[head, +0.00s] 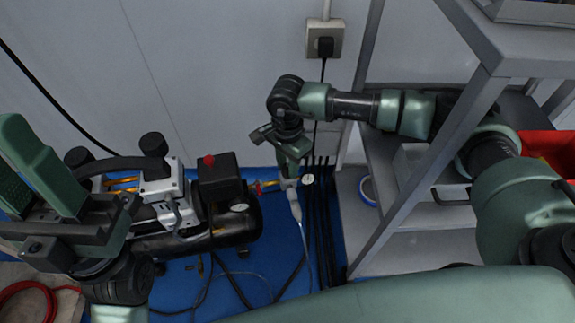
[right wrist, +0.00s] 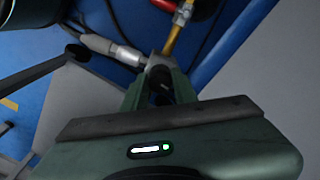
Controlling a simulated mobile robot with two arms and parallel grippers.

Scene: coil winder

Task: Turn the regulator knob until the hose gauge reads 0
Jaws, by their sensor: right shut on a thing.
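My right gripper (head: 291,172) reaches down to the regulator fitting at the right end of the compressor. It is shut on the dark regulator knob (right wrist: 160,79), which shows between the fingertips in the right wrist view. The knob is mostly covered by the gripper in the head view. The small round hose gauge (head: 308,179) sits just right of the gripper; its reading is too small to tell.
The compressor (head: 235,226) lies on a blue mat (head: 205,282), with a red knob (head: 208,160) on its black box and a tank gauge (head: 238,207). A grey hose coupling (head: 295,208) hangs below the regulator. Black hoses run beside it. A grey shelf (head: 425,180) stands at the right.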

